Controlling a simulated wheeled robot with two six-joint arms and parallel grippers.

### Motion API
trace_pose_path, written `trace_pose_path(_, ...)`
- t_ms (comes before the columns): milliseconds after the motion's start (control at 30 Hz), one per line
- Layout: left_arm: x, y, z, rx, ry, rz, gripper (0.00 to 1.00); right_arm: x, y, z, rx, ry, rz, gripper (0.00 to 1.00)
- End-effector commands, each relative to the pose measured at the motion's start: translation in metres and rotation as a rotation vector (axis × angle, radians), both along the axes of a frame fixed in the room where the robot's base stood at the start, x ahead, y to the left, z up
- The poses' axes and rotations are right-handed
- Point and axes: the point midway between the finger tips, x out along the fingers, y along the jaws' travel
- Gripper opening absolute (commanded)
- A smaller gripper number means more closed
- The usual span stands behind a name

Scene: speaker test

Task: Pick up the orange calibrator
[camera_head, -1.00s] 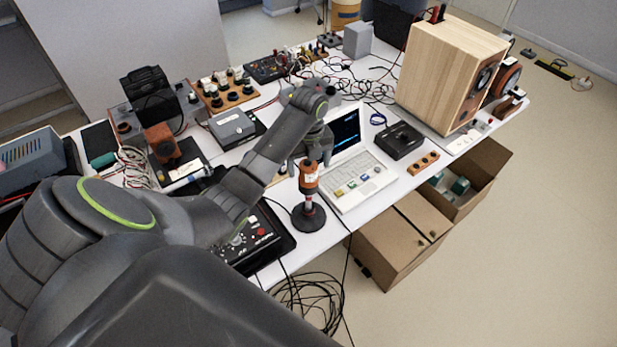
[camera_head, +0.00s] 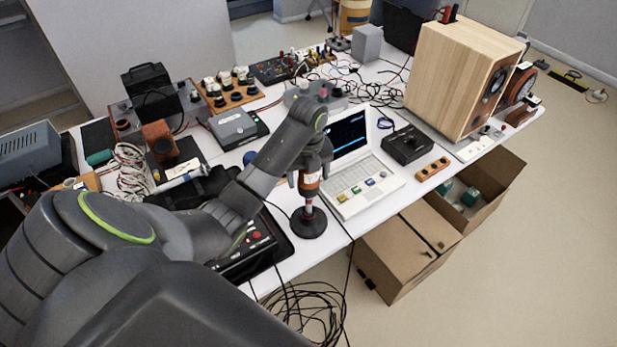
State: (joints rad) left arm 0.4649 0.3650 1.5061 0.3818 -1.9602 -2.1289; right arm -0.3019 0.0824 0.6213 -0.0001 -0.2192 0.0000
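The orange calibrator (camera_head: 309,187) is a small upright cylinder with an orange body, on a black stand with a round base (camera_head: 308,224). It stands near the front edge of the white table, left of the white laptop. My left gripper (camera_head: 309,177) points down over it, with one finger on each side of the orange body. The fingers look spread, and whether they touch it is hard to tell. The gripper hides the calibrator's top. My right gripper is not in view.
The open laptop (camera_head: 362,187) is close on the right. A black control box (camera_head: 245,252) lies close on the left. Cables hang off the front edge near coiled black cable (camera_head: 312,312). A wooden speaker (camera_head: 452,75) stands at right, with cardboard boxes (camera_head: 400,262) below.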

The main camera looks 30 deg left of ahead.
Motion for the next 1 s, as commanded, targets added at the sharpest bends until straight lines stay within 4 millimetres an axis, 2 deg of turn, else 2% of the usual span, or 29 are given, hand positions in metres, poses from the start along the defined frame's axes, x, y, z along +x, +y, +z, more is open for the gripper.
trace_pose_path(67, 0.000, 0.000, 0.000, 0.000, 0.000, 0.000, 0.62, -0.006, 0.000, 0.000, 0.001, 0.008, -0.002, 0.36)
trace_pose_path(400, 0.000, 0.000, 0.001, 0.000, -0.001, 0.000, 0.18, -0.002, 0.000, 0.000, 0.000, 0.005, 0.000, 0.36)
trace_pose_path(733, 0.001, 0.000, 0.006, 0.000, -0.003, 0.000, 0.17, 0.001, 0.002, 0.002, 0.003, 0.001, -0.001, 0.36)
trace_pose_path(900, 0.001, 0.000, 0.028, 0.001, -0.006, -0.002, 0.17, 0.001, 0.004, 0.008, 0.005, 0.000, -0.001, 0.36)
trace_pose_path(1000, 0.000, 0.000, 0.041, 0.001, -0.001, 0.000, 0.17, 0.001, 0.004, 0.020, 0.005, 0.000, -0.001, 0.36)
